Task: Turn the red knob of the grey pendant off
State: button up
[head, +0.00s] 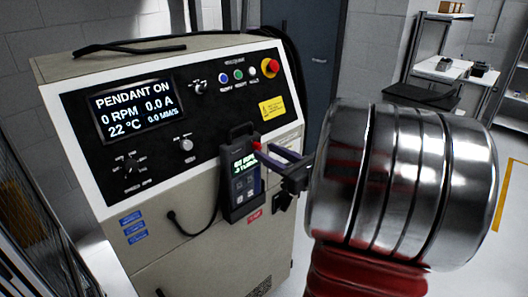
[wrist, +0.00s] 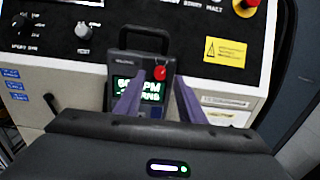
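The grey pendant (head: 228,190) hangs upright on the front of the control cabinet, with a handle on top and a lit green-text screen. Its red knob (head: 257,145) sits at the upper right of the pendant face; in the wrist view the red knob (wrist: 159,73) shows above the screen's right part. My gripper (head: 275,157) is in front of the pendant. In the wrist view my gripper (wrist: 159,82) is open, with one purple finger on each side of the knob's line. I cannot tell whether the fingertips reach the knob. The fingers hide parts of the pendant's sides.
The cabinet display (head: 138,105) reads "PENDANT ON", 0 RPM, 0.0 A. A red emergency button (head: 270,67) and several small buttons sit on the upper panel. A black cable (head: 190,228) hangs below left of the pendant. Shelves (head: 440,70) stand at the back right.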

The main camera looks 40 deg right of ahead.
aim_at(257, 146)
jog(key=shift+w, duration=1.15)
jog(key=shift+a, duration=0.15)
grip_shut()
